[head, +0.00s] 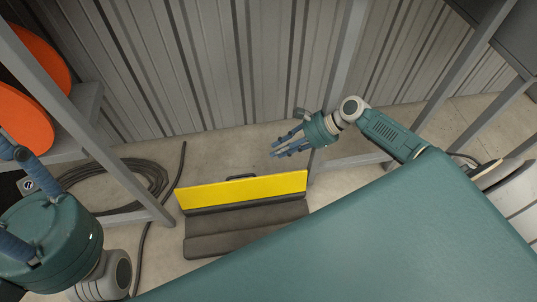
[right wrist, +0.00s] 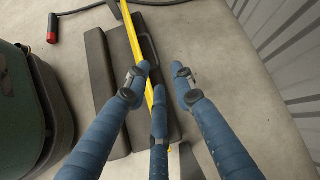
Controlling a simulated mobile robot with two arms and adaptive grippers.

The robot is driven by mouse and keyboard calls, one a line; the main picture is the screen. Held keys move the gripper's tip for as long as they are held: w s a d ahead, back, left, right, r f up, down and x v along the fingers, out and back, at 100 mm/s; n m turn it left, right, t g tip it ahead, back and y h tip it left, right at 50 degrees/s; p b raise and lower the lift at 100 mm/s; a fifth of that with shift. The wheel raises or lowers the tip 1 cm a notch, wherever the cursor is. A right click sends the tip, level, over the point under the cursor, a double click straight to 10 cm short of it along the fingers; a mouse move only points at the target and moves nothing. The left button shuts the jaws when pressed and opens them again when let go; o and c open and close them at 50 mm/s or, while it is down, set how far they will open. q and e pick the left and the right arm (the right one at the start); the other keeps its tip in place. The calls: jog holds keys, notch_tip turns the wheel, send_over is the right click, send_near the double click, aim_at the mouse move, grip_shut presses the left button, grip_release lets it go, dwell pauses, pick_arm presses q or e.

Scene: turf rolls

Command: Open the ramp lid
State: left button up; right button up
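The ramp (head: 245,238) is a low dark grey box on the concrete floor, in the middle of the head view. Its lid (head: 240,191) shows as a yellow panel along the far side, with a black handle (head: 241,177) at its far edge. I cannot tell how far the lid is tilted. In the right wrist view the yellow shows as a thin strip (right wrist: 131,33) beside the handle (right wrist: 149,47). My right gripper (head: 285,147) is open and empty, above and to the right of the handle, its blue fingers apart. My left gripper (head: 8,195) is cut off at the left edge.
A coiled black cable (head: 135,172) lies on the floor left of the ramp. Grey metal posts (head: 85,135) and a corrugated wall (head: 225,65) bound the space. An orange disc-like thing (head: 28,110) rests on a shelf at left. A cable end with a red tip (right wrist: 52,30) lies near the ramp.

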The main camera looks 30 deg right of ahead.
jog(key=shift+v, duration=1.45)
jog(key=shift+a, duration=0.15)
